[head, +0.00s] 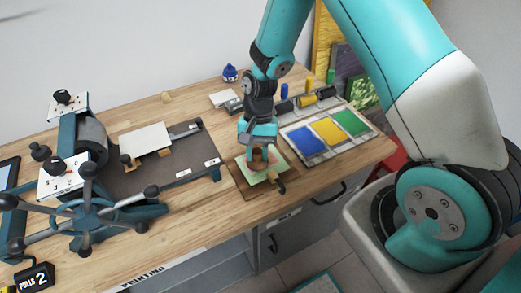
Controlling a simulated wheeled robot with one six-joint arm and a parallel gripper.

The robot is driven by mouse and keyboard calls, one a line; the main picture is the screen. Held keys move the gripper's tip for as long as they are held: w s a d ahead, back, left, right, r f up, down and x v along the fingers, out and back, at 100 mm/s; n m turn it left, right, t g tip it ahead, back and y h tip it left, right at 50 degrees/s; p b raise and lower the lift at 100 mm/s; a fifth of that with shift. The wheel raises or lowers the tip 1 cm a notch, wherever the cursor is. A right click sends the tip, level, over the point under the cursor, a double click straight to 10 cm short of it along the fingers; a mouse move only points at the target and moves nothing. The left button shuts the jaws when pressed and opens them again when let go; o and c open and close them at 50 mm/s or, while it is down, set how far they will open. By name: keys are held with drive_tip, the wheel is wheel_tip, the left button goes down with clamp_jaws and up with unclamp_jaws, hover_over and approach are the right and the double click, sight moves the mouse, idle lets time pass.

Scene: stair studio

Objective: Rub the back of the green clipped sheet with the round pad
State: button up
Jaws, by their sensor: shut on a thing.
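A pale green sheet (275,173) lies on a brown wooden board (246,187) near the front edge of the bench. A small dark clip or knob (281,186) shows at the front edge of the sheet. My gripper (262,150) points down over the sheet, shut on the round pad (265,160). The pad is small and brownish in this view, and partly hidden by the gripper. It is at or just above the sheet; I cannot tell if they touch.
A tray with blue, yellow and green ink slabs (329,131) is to the right, with rollers (306,101) behind it. A press with a spoked wheel (88,210) fills the left. A blue bottle (230,73) stands at the back. Bare wood lies left of the board.

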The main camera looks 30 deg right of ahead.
drive_tip(key=shift+a, duration=0.9)
drive_tip(key=shift+d, duration=1.1)
drive_tip(key=shift+d+p, duration=0.5)
drive_tip(key=shift+d, duration=1.45)
drive_tip(key=shift+a, duration=1.05)
drive_tip(key=shift+a+p, duration=0.3)
drive_tip(key=shift+a, duration=1.7)
drive_tip(key=shift+r, duration=0.2)
wheel_tip(320, 180, up, 7)
drive_tip(key=p, duration=0.5)
drive_tip(key=shift+p, duration=0.4)
drive_tip(key=shift+s+d+f, duration=0.1)
drive_tip(key=shift+f, duration=0.05)
